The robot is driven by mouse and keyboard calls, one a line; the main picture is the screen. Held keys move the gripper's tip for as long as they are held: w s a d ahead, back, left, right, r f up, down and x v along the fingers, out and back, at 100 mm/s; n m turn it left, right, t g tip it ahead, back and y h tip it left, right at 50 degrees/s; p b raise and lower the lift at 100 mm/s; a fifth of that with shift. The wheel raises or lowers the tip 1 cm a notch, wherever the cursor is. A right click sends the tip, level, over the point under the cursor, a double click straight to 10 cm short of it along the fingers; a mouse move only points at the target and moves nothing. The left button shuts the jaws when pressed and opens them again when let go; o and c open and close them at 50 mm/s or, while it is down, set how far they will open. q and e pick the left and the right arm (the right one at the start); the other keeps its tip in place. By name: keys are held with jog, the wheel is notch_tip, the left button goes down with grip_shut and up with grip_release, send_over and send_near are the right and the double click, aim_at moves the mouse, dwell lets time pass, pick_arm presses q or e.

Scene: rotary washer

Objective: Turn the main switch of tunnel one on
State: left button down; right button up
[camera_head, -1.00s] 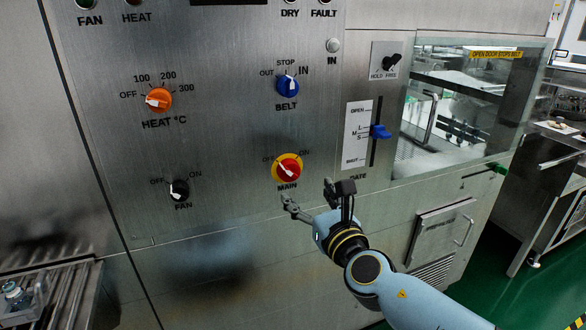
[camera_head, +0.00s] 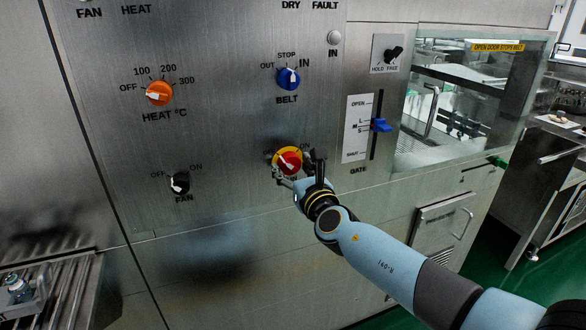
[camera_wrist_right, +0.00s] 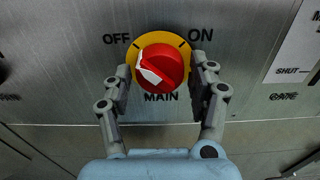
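The main switch is a red knob (camera_head: 289,160) with a white pointer on a yellow disc, on the steel control panel (camera_head: 225,130). In the right wrist view the knob (camera_wrist_right: 162,68) has its pointer at the left, towards the OFF side. My right gripper (camera_head: 297,172) is at the switch. In the wrist view its fingers (camera_wrist_right: 160,77) stand open on the left and right of the knob, over the yellow disc, with small gaps to the red part. Part of the MAIN label is hidden by the gripper in the head view. My left gripper is not in view.
An orange heat knob (camera_head: 159,93), a blue belt knob (camera_head: 288,78) and a black fan knob (camera_head: 180,183) are on the same panel. The blue gate slider (camera_head: 381,125) is right of my gripper. A rack (camera_head: 50,290) stands at lower left.

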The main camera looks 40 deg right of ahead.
jog(key=c, duration=0.8)
jog(key=m+b, duration=0.2)
jog(key=m, duration=0.1)
jog(key=shift+f+m, duration=0.15)
jog(key=shift+m, duration=0.15)
jog(key=m+b, duration=0.2)
jog(key=m, duration=0.2)
jog(key=shift+m+b, duration=0.3)
jog(key=shift+b, duration=0.05)
jog(key=m+b, duration=0.2)
jog(key=m, duration=0.3)
jog(key=m+b, duration=0.2)
jog(key=m, duration=0.2)
jog(key=shift+m+b, duration=0.3)
jog(key=shift+m, duration=0.2)
